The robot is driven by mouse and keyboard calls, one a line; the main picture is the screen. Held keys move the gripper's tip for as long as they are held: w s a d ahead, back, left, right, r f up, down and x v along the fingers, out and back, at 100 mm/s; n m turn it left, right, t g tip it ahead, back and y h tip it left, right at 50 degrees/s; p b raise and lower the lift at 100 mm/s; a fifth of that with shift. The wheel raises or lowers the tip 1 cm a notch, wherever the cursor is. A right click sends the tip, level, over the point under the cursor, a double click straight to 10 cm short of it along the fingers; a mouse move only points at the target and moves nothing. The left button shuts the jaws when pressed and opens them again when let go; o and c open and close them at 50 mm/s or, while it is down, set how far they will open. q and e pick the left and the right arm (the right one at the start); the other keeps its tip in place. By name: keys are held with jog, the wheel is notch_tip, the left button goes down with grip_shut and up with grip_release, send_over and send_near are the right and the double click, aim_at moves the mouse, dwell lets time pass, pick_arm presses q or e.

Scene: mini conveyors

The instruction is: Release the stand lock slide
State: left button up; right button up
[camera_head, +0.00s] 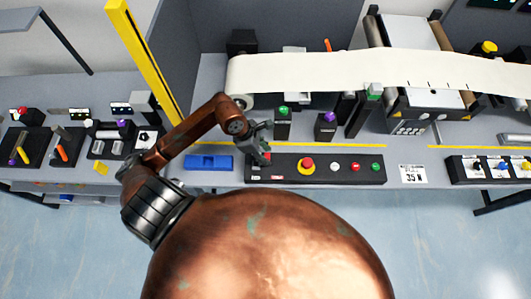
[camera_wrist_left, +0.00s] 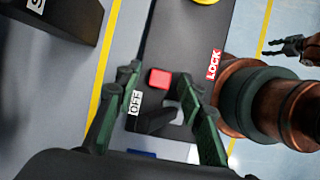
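The stand lock slide shows in the left wrist view as a small red block (camera_wrist_left: 160,78) on a black panel (camera_wrist_left: 185,45), between a white OFF label and a red LOCK label. In the head view the same panel (camera_head: 340,180) lies along the bench front, and the slide is at its left end, mostly hidden by my gripper. My left gripper (camera_wrist_left: 157,84) is open, its two green fingers on either side of the slide; contact cannot be told. It also shows in the head view (camera_head: 262,143). My right gripper (camera_wrist_left: 288,46) is small in the left wrist view, its fingers seemingly apart.
A red button on a yellow base (camera_head: 306,165) and several small buttons share the panel. A blue block (camera_head: 208,162) lies to its left. A white belt (camera_head: 330,70) and several upright switches stand behind. A yellow post (camera_head: 140,60) rises behind my left arm.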

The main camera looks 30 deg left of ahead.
pick_arm(q)
grip_shut()
dwell(0.4)
